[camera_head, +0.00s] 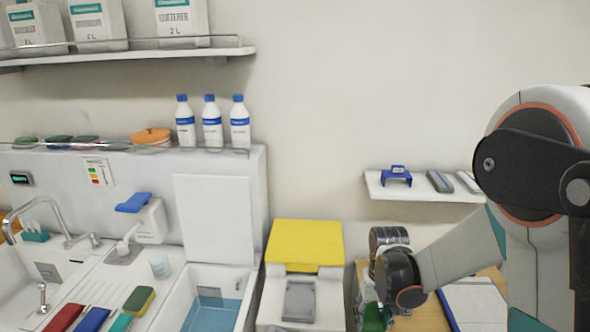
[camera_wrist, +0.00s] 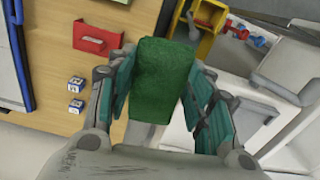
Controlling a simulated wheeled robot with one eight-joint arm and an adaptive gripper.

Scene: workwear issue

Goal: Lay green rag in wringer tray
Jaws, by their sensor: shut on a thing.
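My gripper (camera_wrist: 160,95) is shut on the green rag (camera_wrist: 162,80), which sits between the teal finger pads in the wrist view. In the head view my gripper is at the lower right, and part of the green rag (camera_head: 374,318) shows below it, above a wooden surface. A white unit with a raised yellow panel (camera_head: 305,243) and a grey recessed part (camera_head: 299,300) stands left of my gripper. I cannot tell for sure whether that is the wringer tray. The rag is apart from it.
A sink counter (camera_head: 100,285) with coloured sponges and a basin of blue water (camera_head: 212,312) lies left. A small wall shelf (camera_head: 425,192) is above my gripper. In the wrist view, a red holder (camera_wrist: 97,40) and a yellow object (camera_wrist: 207,42) lie beyond the rag.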

